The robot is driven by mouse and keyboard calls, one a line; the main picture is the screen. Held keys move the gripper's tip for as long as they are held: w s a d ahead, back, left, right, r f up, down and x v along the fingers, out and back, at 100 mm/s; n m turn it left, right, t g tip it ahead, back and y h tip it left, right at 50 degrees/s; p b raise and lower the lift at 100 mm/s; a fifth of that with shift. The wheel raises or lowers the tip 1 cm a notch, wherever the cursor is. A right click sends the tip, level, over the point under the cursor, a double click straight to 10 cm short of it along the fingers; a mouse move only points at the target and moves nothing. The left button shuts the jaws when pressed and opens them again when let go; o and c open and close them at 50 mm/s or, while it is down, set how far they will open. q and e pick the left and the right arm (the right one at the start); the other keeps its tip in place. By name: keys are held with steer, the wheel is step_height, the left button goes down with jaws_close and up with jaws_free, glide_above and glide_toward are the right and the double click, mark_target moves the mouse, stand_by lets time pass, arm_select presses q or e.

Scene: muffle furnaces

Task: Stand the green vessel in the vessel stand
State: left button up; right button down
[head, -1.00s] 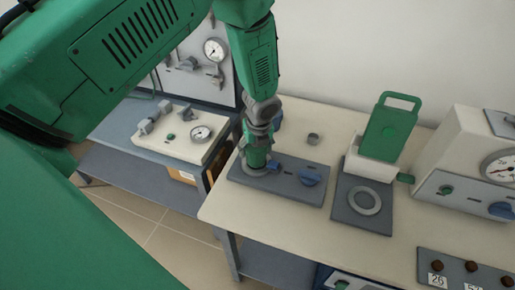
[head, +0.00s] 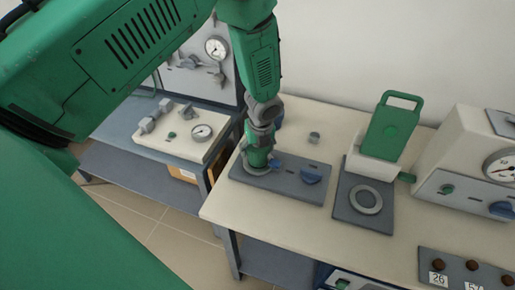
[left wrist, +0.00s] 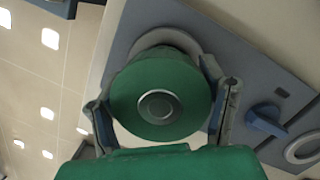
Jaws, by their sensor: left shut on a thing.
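The green vessel (head: 257,157) is upright in my left gripper (head: 259,140), at the left end of a grey plate on the table in the head view. In the left wrist view the vessel's round green end (left wrist: 160,95) fills the middle, with the fingers of the left gripper (left wrist: 162,108) on both sides, shut on it. A pale grey ring (left wrist: 167,37) on the plate shows partly behind the vessel. I cannot tell whether the vessel's base is fully seated in it. My right gripper is not in view.
The grey plate (head: 290,186) bears a blue knob (head: 311,174). To its right is a dark plate (head: 345,214) with a ring (head: 366,199) and a green-handled device (head: 392,130). A white furnace (head: 460,150) stands far right. The front middle table surface (head: 290,219) is clear.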

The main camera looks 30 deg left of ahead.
arm_select(q)
steer(key=shift+s+d+f, duration=0.15)
steer(key=shift+f, duration=0.45)
stand_by(0.3)
steer(key=o, duration=1.8)
steer(key=shift+w+a+f, duration=0.15)
steer(key=shift+w+a, duration=0.05)
steer(key=shift+w, duration=0.1)
steer(key=shift+s+a, duration=0.1)
steer(key=shift+r, duration=0.3)
steer(key=r, duration=0.3)
steer(key=d+r, duration=0.1)
steer(key=r, duration=0.2)
steer(key=d+r, duration=0.1)
steer(key=r, duration=0.3)
steer(key=shift+s+r, duration=0.1)
steer(key=shift+s, duration=0.3)
steer(key=shift+a+r, duration=0.1)
steer(key=shift+r, duration=0.35)
steer(key=shift+s+f, duration=0.1)
steer(key=shift+s, duration=0.05)
